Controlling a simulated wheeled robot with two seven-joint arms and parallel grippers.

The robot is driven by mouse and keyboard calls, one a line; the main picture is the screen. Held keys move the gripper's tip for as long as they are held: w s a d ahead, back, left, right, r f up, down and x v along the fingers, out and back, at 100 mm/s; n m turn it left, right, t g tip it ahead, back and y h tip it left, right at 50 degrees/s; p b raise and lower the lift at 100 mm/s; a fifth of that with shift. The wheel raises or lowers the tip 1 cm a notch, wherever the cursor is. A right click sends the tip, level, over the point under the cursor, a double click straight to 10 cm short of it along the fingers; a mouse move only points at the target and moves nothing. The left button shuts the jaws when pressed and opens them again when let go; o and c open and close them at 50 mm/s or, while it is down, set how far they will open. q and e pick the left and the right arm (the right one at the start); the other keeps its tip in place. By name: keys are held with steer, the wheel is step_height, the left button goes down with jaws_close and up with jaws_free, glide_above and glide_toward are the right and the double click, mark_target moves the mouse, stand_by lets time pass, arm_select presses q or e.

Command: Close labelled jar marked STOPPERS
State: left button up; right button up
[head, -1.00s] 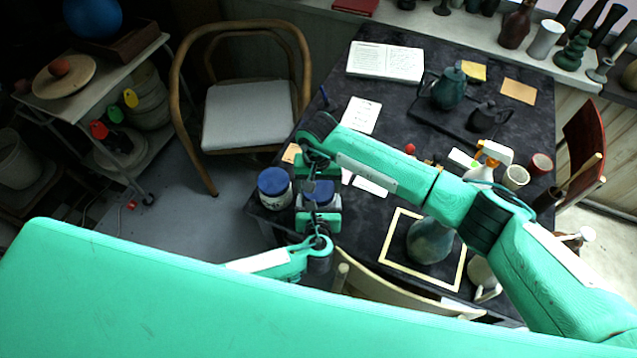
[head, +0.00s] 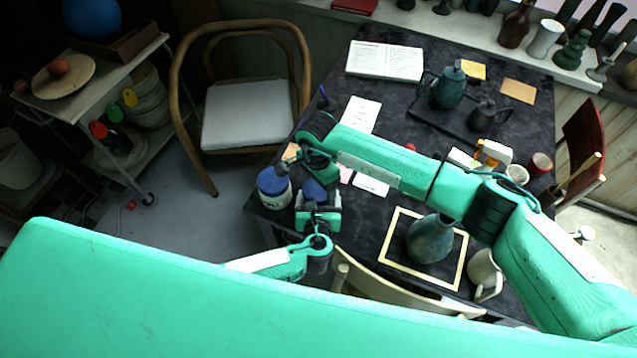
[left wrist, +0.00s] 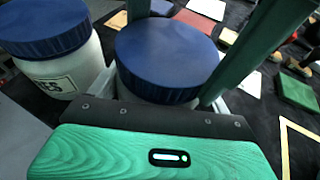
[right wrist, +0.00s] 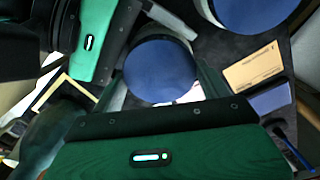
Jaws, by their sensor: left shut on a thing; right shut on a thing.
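A pale jar with a blue lid (head: 314,190) stands near the table's left corner, partly hidden by my grippers. My left gripper (head: 318,207) is shut on this jar from the near side; the lid (left wrist: 168,55) shows just beyond its palm in the left wrist view. My right gripper (head: 303,178) comes over from the far side and is shut on the blue lid (right wrist: 160,68), which sits between its fingers in the right wrist view. The lid appears on the jar's mouth; whether it is fully seated cannot be told. The jar's label is hidden.
A second blue-lidded jar (head: 274,188) stands close on the left; its label (left wrist: 56,86) is only partly readable. A teal vase (head: 430,240) stands inside a pale square frame (head: 388,262). A chair (head: 245,115) stands beyond.

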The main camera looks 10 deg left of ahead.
steer(key=o, duration=1.1)
steer(key=shift+r, duration=2.25)
steer(key=shift+c, duration=0.6)
steer(key=shift+w+r, duration=0.1)
